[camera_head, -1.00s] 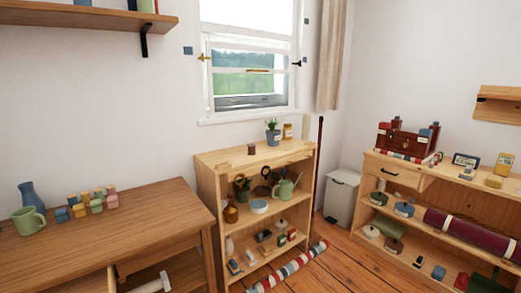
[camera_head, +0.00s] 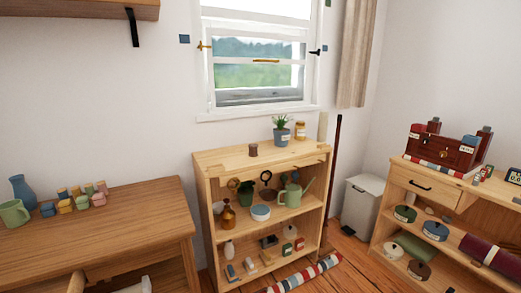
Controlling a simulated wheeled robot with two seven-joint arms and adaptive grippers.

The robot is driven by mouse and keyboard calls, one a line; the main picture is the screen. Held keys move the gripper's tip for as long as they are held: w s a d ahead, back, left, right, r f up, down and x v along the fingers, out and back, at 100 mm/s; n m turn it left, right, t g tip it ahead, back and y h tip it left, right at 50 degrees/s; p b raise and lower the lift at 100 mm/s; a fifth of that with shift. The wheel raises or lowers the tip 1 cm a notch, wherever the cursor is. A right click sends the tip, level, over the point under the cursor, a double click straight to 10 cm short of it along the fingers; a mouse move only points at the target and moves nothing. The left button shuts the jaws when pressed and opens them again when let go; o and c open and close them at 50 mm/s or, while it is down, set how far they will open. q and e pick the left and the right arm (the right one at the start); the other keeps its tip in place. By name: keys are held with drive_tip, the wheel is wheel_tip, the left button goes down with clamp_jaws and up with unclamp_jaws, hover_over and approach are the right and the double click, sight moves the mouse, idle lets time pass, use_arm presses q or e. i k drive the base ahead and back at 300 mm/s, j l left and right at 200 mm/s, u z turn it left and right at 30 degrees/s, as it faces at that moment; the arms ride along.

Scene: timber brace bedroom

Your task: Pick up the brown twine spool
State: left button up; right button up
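A small brown spool (camera_head: 253,149) stands upright on the top board of the light wooden shelf unit (camera_head: 215,160), left of the potted plant, under the window. It looks like the brown twine spool, but it is too small to make out the twine. Nothing touches it and its top is clear. Neither of my grippers shows in the head view.
A wooden table (camera_head: 130,220) stands left. A striped roll (camera_head: 305,275) lies on the floor before the shelf. A white bin (camera_head: 361,207) and another shelf unit (camera_head: 440,199) stand right.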

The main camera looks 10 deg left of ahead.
sight(253, 148)
drive_tip(key=i+l, duration=0.1)
drive_tip(key=i, duration=0.35)
drive_tip(key=i+j, duration=0.45)
